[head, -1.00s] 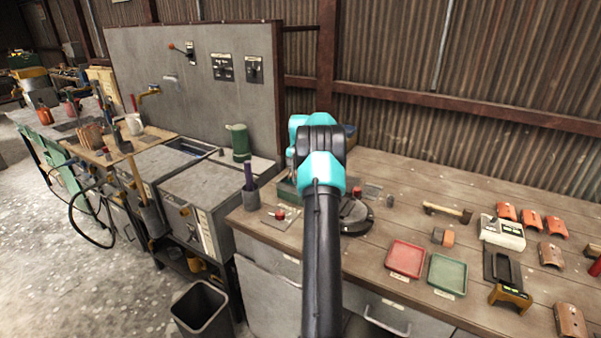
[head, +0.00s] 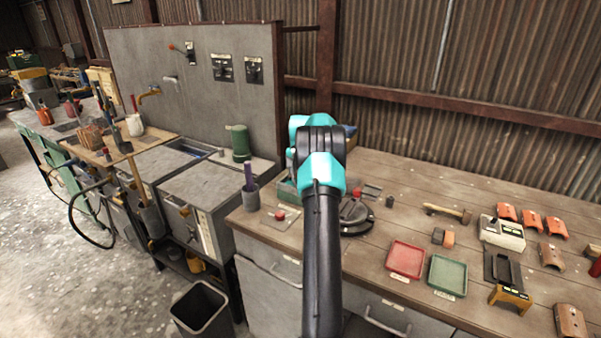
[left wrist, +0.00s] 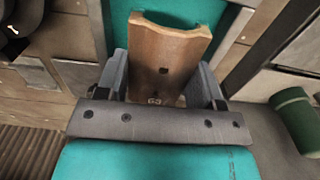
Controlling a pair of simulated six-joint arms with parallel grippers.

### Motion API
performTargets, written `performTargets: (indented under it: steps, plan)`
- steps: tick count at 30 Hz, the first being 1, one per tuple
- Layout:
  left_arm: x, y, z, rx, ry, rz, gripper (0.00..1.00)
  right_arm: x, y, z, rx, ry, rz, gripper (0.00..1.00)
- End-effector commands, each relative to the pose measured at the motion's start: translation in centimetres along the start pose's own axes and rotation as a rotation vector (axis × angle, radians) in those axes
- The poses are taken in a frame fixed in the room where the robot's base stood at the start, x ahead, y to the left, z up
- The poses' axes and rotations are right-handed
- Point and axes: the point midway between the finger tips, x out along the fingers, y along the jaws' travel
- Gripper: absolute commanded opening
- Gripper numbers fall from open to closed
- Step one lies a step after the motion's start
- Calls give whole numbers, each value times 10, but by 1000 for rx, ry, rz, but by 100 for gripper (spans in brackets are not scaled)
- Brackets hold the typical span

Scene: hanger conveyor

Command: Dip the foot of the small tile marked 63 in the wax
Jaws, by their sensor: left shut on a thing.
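The small brown curved tile marked 63 (left wrist: 165,60) is in my left gripper (left wrist: 162,88), seen in the left wrist view. The jaws are shut on it, one on each side, with the number near the gripper's palm. The tile's far end lies over a teal surface (left wrist: 228,45). In the head view my arm hides the gripper and the tile. A green open box (head: 286,192) shows partly behind my arm; I cannot tell whether it holds the wax. My right gripper is in neither view.
A round dark device (head: 355,214) stands right of my arm. A red tray (head: 404,260) and a green tray (head: 447,275) lie on the bench, with several orange tiles (head: 530,218) farther right. A green cylinder (head: 240,142) stands back left; a bin (head: 200,308) is on the floor.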

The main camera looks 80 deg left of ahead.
Motion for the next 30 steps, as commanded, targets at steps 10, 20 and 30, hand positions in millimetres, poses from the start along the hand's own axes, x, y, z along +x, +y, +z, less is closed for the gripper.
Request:
performTargets:
  steps: [10,20,30]
  plan:
    - [-15,0,0,0,2,-1,36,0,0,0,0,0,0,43]
    - [-31,0,0,0,2,-1,36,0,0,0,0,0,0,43]
    - [-46,0,0,0,1,-1,36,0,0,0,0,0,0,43]
